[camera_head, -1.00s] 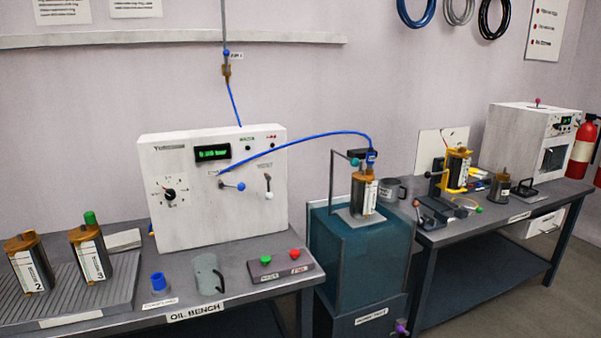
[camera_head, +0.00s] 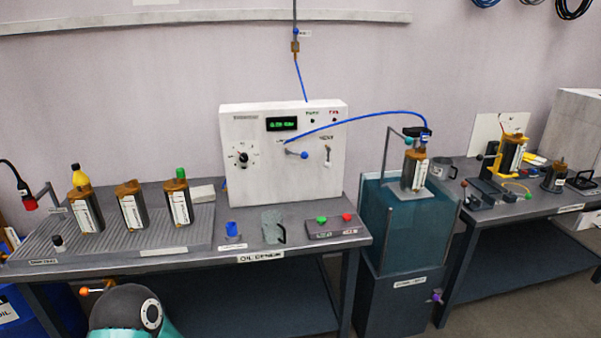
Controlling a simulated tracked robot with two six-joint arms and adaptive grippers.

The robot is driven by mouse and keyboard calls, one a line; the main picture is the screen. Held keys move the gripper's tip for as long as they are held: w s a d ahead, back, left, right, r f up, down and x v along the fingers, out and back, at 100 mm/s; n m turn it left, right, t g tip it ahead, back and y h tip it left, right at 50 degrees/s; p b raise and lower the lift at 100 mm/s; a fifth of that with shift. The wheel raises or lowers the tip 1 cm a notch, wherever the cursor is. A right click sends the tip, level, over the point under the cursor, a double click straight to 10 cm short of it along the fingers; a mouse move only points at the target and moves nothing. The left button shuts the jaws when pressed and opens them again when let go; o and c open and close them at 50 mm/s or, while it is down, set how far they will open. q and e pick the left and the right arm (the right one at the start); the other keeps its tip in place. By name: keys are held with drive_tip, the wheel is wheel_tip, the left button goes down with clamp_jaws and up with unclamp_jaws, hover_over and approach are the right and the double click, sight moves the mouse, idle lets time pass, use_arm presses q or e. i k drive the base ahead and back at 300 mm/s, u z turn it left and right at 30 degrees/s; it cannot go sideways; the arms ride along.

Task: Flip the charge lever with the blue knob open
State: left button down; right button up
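The charge lever with the blue knob (camera_head: 304,155) is on the front of the white panel box (camera_head: 240,185) on the oil bench. Its arm points to the right, nearly level and tilted slightly down, with the knob at its right end. A blue hose starts at the panel just above the lever. A second lever with a white knob (camera_head: 327,163) hangs down to its right. Neither of my grippers is in view.
Several pump tubes stand on the ribbed tray (camera_head: 100,240) at left. A teal tank (camera_head: 400,225) stands right of the bench. A rounded grey-and-teal object shows at bottom left.

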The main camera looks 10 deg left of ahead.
sight(304, 155)
drive_tip(key=k, duration=0.9)
drive_tip(key=u, duration=0.4)
drive_tip(key=i, duration=0.8)
drive_tip(key=u, duration=0.45)
drive_tip(key=i, duration=0.9)
drive_tip(key=z, duration=0.65)
